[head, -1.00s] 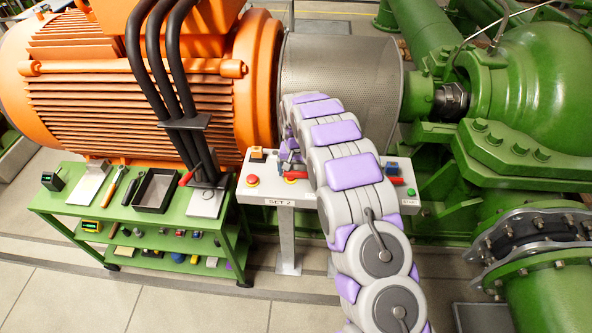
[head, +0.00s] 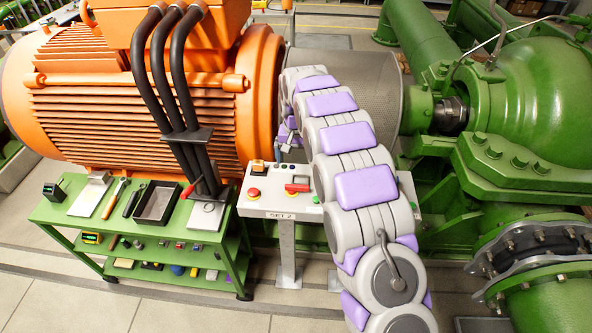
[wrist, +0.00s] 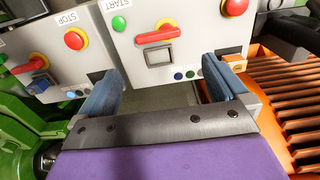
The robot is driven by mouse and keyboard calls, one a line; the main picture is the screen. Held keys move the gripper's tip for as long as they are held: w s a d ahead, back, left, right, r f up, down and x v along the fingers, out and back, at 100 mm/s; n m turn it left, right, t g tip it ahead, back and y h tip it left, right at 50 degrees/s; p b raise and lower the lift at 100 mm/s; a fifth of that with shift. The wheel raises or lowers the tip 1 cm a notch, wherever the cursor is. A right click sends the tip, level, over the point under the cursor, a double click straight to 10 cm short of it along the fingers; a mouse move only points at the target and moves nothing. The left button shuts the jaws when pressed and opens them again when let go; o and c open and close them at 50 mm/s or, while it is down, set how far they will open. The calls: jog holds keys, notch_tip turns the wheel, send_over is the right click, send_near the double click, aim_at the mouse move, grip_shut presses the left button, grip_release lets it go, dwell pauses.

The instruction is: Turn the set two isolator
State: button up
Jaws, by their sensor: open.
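The panel labelled SET 2 (head: 262,206) stands in front of the orange motor, left of my arm. Its red isolator handle (head: 297,188) lies roughly sideways, fully visible, with a red button (head: 253,193) to its left. In the wrist view the panel is upside down, with the red handle (wrist: 158,36) lying across above a grey square plate (wrist: 158,57). My gripper (head: 288,140) is beyond and above the panel's far edge. In the wrist view my open gripper (wrist: 162,86) has its blue fingers apart, empty, not touching the handle.
A second panel (wrist: 45,45) with another red handle (wrist: 30,66) sits beside it in the wrist view. A green tool cart (head: 100,222) stands at left. The orange motor (head: 110,110) and green pipework (head: 520,80) flank the panels. Floor in front is open.

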jog(key=shift+r, duration=2.35)
jog(key=s+d+r+b, duration=0.1)
jog(key=s+d+r, duration=0.25)
jog(key=s, duration=0.35)
jog(key=s+d+r+b, duration=0.1)
jog(key=s+d+r, duration=0.1)
jog(key=s+d, duration=0.4)
jog(key=s+d+r+b, duration=0.1)
jog(key=s+d+r, duration=0.15)
jog(key=s, duration=0.45)
jog(key=s+d+f+b, duration=0.1)
jog(key=s+d+f, duration=0.1)
jog(key=s, duration=0.7)
jog(key=s+d+f+g+b, duration=0.1)
jog(key=s+f, duration=0.1)
jog(key=s, duration=0.8)
jog(key=s+d+f+b, duration=0.1)
jog(key=s+d+f, duration=0.1)
jog(key=s, duration=0.7)
jog(key=shift+s+d+f+n+g, duration=0.2)
jog(key=shift+s+d+n+g, duration=0.1)
jog(key=shift+d+g, duration=0.1)
